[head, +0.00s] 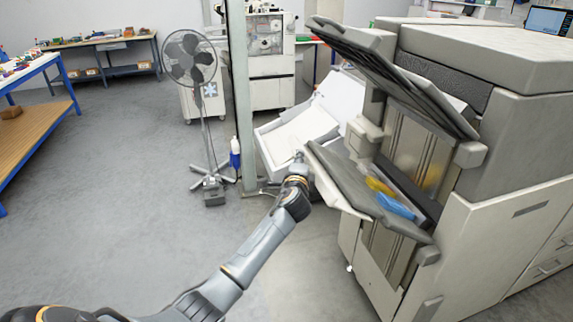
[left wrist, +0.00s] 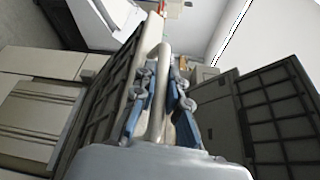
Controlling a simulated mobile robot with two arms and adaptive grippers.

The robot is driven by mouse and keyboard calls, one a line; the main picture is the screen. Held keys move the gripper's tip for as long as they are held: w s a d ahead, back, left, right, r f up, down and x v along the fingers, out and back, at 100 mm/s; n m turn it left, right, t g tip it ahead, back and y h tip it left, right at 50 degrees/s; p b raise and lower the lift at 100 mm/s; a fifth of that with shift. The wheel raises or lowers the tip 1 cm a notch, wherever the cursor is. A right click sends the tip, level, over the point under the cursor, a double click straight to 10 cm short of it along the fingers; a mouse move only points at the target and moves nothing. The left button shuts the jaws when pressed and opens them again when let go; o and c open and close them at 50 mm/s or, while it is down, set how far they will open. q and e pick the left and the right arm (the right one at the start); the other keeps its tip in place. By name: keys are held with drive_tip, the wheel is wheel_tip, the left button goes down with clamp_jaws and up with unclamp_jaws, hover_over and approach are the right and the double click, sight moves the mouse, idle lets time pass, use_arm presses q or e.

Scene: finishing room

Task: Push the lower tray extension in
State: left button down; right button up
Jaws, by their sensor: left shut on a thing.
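The lower tray (head: 355,187) is a dark tilted panel with a pale edge on the left side of the big grey machine. My left gripper (head: 298,162) is at the outer left end of this tray. In the left wrist view my left gripper (left wrist: 160,105) has its blue-grey fingers on either side of a pale beige bar with a rounded end, which looks like the lower tray extension (left wrist: 158,80). The gripper is shut on it. In the head view the gripper and wrist hide most of the extension. My right gripper is in neither view.
The upper tray (head: 400,75) slants out above the lower one. A yellow item (head: 379,187) and a blue item (head: 395,206) lie by the lower tray. A post (head: 241,100), a fan (head: 190,62) and a white bin (head: 295,135) stand behind my gripper. The floor at left is clear.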

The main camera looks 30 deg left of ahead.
sight(318, 190)
use_arm(q)
drive_tip(key=w+d+f+b, duration=0.1)
drive_tip(key=w+f+b, duration=0.1)
drive_tip(key=w+d+f+b, duration=0.2)
drive_tip(key=b, duration=0.1)
drive_tip(key=shift+d+f, duration=0.25)
drive_tip(key=shift+f, duration=0.05)
drive_tip(key=shift+w+d+f+b, duration=0.15)
drive_tip(key=shift+w+d+b, duration=0.15)
drive_tip(key=shift+w+b, duration=0.15)
drive_tip(key=shift+s, duration=0.1)
drive_tip(key=c, duration=1.4)
unclamp_jaws()
drive_tip(key=shift+d, duration=0.1)
drive_tip(key=shift+o, duration=0.2)
drive_tip(key=v, duration=1.2)
